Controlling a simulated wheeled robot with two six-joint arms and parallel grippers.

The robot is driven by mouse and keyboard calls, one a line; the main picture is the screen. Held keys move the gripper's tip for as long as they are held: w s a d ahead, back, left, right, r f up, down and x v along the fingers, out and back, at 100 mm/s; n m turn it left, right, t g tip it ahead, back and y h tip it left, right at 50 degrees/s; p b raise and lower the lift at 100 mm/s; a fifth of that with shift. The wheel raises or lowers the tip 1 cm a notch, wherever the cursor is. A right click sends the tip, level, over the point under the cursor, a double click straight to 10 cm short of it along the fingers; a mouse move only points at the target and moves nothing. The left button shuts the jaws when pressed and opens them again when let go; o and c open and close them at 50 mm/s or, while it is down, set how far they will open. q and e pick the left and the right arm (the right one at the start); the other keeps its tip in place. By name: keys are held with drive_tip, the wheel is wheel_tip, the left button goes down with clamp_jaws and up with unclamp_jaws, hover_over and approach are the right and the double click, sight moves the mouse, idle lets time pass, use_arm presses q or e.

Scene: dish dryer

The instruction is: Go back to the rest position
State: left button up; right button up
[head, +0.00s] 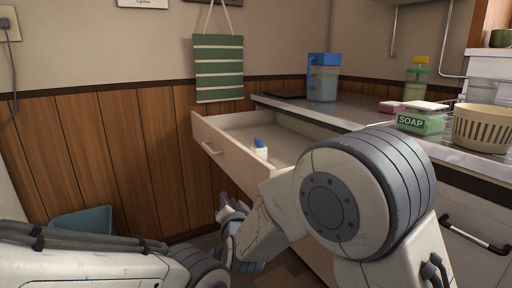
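My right arm comes in from the lower right, with its large round joint in front of the counter. My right gripper (231,211) is small and partly hidden, low in front of the open drawer and apart from its handle. I cannot tell whether its fingers are open or shut, and I see nothing held in it. My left arm lies across the lower left corner; its gripper is not in view.
An open drawer (212,148) juts out, holding a small white and blue item (260,149). The counter bears a blue-lidded pitcher (322,83), a green soap box (420,122) and a cream basket (482,128). A teal bin (82,222) stands by the wooden wall.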

drive_tip(key=s+d+f+n+g, duration=0.2)
drive_tip(key=d+f+g, duration=0.25)
drive_tip(key=d, duration=0.35)
drive_tip(key=s+d+f+n+g+h, duration=0.2)
drive_tip(key=s+d+f+g, duration=0.25)
drive_tip(key=s+d, duration=0.55)
drive_tip(key=s+d+f+n+g+h, duration=0.2)
drive_tip(key=s+d+f+g, duration=0.25)
drive_tip(key=s+d, duration=0.5)
drive_tip(key=s+a+r+n+g+y+p, duration=0.1)
drive_tip(key=s+a+r+n+g+p, duration=0.2)
drive_tip(key=s+a+r+n+p, duration=0.85)
drive_tip(key=s+a+r+m+p, duration=0.2)
drive_tip(key=r+p, duration=1.7)
drive_tip(key=r, duration=0.2)
drive_tip(key=s+a+r+m+p, duration=0.1)
drive_tip(key=a+r+m+p, duration=0.1)
drive_tip(key=r+p, duration=1.6)
wheel_tip(320, 180, up, 4)
drive_tip(key=shift+s+r+p, duration=0.1)
drive_tip(key=shift+s+p, duration=0.25)
